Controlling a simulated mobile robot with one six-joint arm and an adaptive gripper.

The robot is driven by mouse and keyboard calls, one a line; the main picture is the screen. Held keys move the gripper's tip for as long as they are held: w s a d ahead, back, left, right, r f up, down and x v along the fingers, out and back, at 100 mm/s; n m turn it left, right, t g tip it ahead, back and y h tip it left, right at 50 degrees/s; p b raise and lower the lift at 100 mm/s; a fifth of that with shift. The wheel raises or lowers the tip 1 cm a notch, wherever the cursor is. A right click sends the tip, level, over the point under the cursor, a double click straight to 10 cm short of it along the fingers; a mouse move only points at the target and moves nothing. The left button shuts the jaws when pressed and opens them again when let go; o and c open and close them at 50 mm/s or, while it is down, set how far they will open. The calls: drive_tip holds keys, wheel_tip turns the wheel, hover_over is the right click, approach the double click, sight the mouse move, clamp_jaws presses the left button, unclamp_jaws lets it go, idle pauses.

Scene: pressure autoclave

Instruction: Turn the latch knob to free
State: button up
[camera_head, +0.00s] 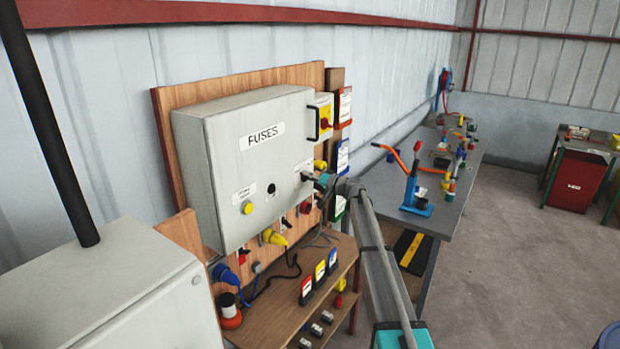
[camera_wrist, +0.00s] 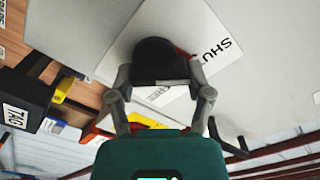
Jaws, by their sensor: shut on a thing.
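The latch knob (camera_wrist: 165,58) is black and sits on the front face of the grey cabinet marked FUSES (camera_head: 258,170). In the wrist view, a white label (camera_wrist: 205,35) around the knob reads "SHU…", with the rest hidden. More small lettering shows below the knob, partly covered. My gripper (camera_wrist: 162,88) is shut on the knob, one finger on each side of it. In the head view, my gripper (camera_head: 316,180) is at the right edge of the cabinet front, and the knob is mostly hidden by it. The cabinet door lies closed.
A yellow button (camera_head: 247,207) and a black round fitting (camera_head: 271,189) are left of the gripper. Plugs and cables (camera_head: 274,238) hang below the cabinet, above a wooden shelf (camera_head: 275,290). A grey bench (camera_head: 440,200) with a blue press (camera_head: 414,195) stands to the right.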

drive_tip(key=shift+c, duration=1)
drive_tip(key=shift+m, duration=0.5)
drive_tip(key=m, duration=0.2)
drive_tip(key=shift+w+m, duration=0.15)
drive_tip(key=shift+m, duration=0.25)
drive_tip(key=m, duration=0.4)
drive_tip(key=shift+w+d+f+m, duration=0.1)
drive_tip(key=shift+m, duration=0.2)
drive_tip(key=m, duration=0.4)
drive_tip(key=shift+f, duration=0.1)
drive_tip(key=m, duration=0.5)
drive_tip(key=shift+f+m+b, duration=0.1)
drive_tip(key=shift+m+b, duration=0.2)
